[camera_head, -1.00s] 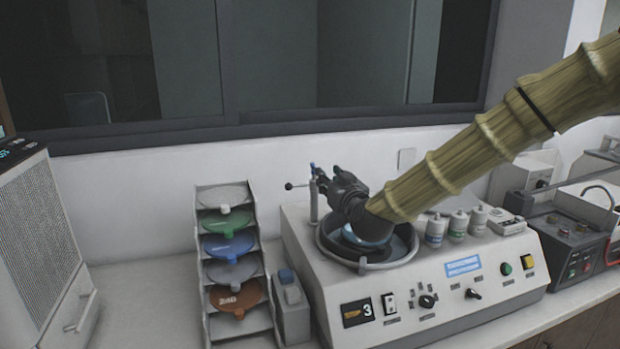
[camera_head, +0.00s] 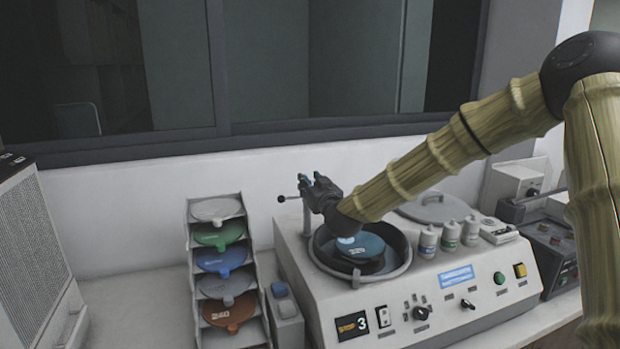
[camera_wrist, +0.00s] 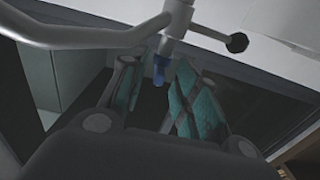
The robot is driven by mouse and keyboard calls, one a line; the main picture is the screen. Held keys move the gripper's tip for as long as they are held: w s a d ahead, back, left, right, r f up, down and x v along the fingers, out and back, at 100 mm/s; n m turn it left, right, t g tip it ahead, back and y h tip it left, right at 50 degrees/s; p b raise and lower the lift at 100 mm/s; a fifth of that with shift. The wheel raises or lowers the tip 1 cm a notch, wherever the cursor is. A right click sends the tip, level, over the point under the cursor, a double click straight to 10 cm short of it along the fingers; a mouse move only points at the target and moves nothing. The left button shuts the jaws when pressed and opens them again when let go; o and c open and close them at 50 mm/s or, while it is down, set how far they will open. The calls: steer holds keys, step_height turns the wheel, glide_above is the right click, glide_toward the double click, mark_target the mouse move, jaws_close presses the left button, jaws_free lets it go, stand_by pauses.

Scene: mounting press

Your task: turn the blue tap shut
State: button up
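The blue tap (camera_wrist: 160,72) hangs on a pale metal fitting with a black-knobbed lever in the wrist view. It appears between the tips of my gripper (camera_wrist: 155,75), whose teal-padded fingers are spread apart. I see no finger touching the tap, though its depth relative to the tips is hard to judge. In the head view my gripper (camera_head: 312,181) is raised above the back left of the polishing bowl (camera_head: 397,270), beside the upright tap post (camera_head: 306,217). There the tap itself is mostly hidden by the gripper.
The black knob (camera_head: 281,199) sticks out left of the post. A curved pipe (camera_wrist: 80,38) crosses above the left finger in the wrist view. A rack of coloured discs (camera_head: 262,300) stands left of the machine. Bottles (camera_head: 449,236) stand right of the bowl.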

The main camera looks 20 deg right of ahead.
steer(key=shift+w, duration=1.1)
jaws_close()
steer(key=shift+d, duration=0.1)
